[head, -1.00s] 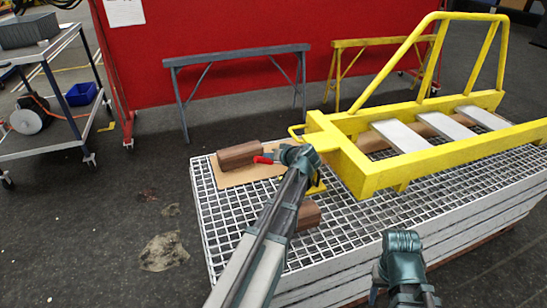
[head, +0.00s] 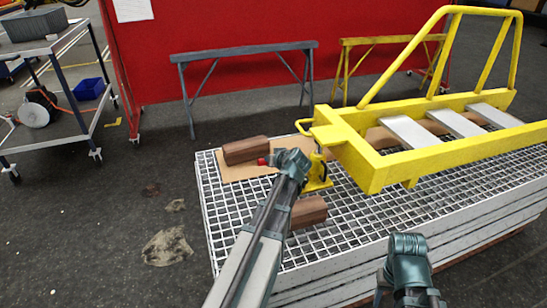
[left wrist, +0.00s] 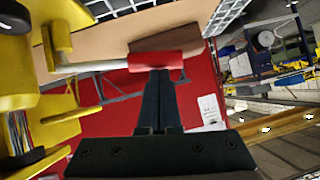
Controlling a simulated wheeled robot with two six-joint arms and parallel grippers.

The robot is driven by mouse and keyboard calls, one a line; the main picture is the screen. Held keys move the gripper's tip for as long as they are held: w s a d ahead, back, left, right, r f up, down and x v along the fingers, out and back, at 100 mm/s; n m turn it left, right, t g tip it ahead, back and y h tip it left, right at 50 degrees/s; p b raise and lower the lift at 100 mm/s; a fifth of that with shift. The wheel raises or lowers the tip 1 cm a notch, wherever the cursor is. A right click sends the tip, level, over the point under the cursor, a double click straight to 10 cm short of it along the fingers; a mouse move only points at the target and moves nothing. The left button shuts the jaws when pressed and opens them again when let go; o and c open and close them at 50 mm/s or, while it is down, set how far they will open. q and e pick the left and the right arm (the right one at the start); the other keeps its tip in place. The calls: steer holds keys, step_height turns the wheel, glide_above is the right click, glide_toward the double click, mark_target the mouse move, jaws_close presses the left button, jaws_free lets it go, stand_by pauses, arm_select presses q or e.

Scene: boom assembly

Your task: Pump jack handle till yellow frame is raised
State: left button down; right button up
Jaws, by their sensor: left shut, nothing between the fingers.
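The yellow frame (head: 370,172) stands over the grating table (head: 222,225); its near left end is above the yellow jack (head: 318,172). The jack's red-gripped handle (head: 263,161) points left, low beside a brown block. In the left wrist view the handle's red grip (left wrist: 157,61) joins a metal rod (left wrist: 92,67) running to the yellow jack (left wrist: 60,40). My left gripper (left wrist: 158,74) is shut and empty, its fingertips overlapping the red grip; contact is hard to tell. In the head view its fingers are mostly hidden by my wrist. Only part of my right arm shows, without its fingers.
One brown block (head: 246,150) lies on a cardboard sheet (head: 232,172) behind the handle. Another block (head: 309,211) lies near the jack on the right of my left arm. A grey sawhorse (head: 245,53) and red panel stand behind.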

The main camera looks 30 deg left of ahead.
arm_select(q)
steer(key=shift+n+t+h, duration=0.7)
steer(key=shift+n+t, duration=0.1)
steer(key=shift+n, duration=0.1)
steer(key=shift+s+a+f+b, duration=0.15)
steer(key=shift+s+f+b, duration=0.05)
steer(key=shift+f+b, duration=0.75)
steer(key=shift+s+a+f+b, duration=0.15)
steer(key=shift+a+f+b, duration=0.05)
steer(key=shift+f+b, duration=0.75)
steer(key=shift+s+a+f+b, duration=0.2)
steer(key=shift+f+b, duration=0.55)
steer(key=shift+f, duration=0.35)
arm_select(e)
step_height(320, 180, down, 6)
arm_select(q)
steer(key=shift+d+f, duration=0.1)
arm_select(e)
steer(key=shift+d, duration=0.1)
steer(key=shift+r, duration=0.1)
